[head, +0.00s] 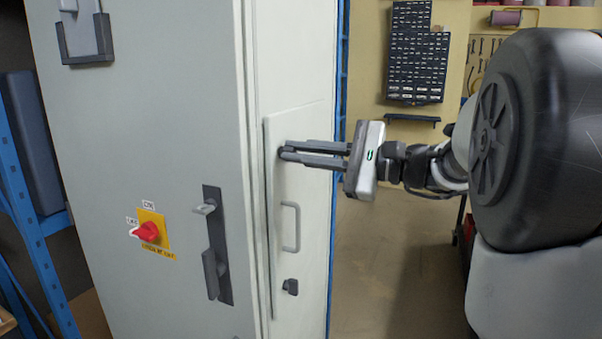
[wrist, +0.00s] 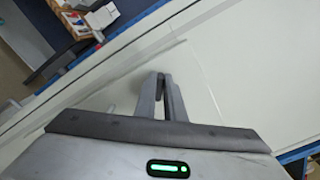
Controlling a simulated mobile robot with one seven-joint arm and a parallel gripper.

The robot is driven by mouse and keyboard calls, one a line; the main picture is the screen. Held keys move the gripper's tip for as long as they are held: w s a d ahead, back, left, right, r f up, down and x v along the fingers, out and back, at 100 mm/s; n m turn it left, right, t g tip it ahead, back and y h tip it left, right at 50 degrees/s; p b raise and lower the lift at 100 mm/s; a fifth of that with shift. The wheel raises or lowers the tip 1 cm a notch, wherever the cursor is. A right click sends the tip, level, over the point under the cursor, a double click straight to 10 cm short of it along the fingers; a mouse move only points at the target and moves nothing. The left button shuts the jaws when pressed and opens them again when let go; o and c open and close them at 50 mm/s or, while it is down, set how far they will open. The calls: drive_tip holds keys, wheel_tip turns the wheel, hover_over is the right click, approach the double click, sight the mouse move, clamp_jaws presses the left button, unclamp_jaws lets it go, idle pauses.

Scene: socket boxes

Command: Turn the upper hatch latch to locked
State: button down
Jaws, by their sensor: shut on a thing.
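The pale hatch (head: 310,200) is on the narrow side face of a tall grey cabinet and looks shut. My gripper (head: 285,150) reaches in from the right, its fingers lying across the hatch's upper part. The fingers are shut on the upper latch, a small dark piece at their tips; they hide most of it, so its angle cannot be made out. In the wrist view my gripper (wrist: 164,78) shows its fingers close together against the pale panel. Lower on the hatch are a U-shaped handle (head: 297,228) and a dark lower latch (head: 290,287), both untouched.
The cabinet's front (head: 150,130) has a red rotary switch (head: 147,232) on a yellow plate and a dark lever handle (head: 216,245). Blue shelving (head: 22,200) stands at the left. The floor right of the cabinet (head: 385,260) is clear below my arm.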

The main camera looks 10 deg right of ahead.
drive_tip(key=n+b, duration=0.2)
drive_tip(key=b, duration=0.1)
drive_tip(key=f+n+b, duration=0.1)
drive_tip(key=n+b, duration=0.1)
drive_tip(key=b, duration=0.1)
drive_tip(key=shift+s, duration=0.1)
drive_tip(key=n+b, duration=0.3)
drive_tip(key=shift+r+n+b, duration=0.15)
drive_tip(key=shift+n+b, duration=0.25)
drive_tip(key=c, duration=1.8)
unclamp_jaws()
drive_tip(key=shift+c, duration=0.2)
drive_tip(key=p+v, duration=0.2)
drive_tip(key=v, duration=1.5)
drive_tip(key=shift+s+d, duration=0.15)
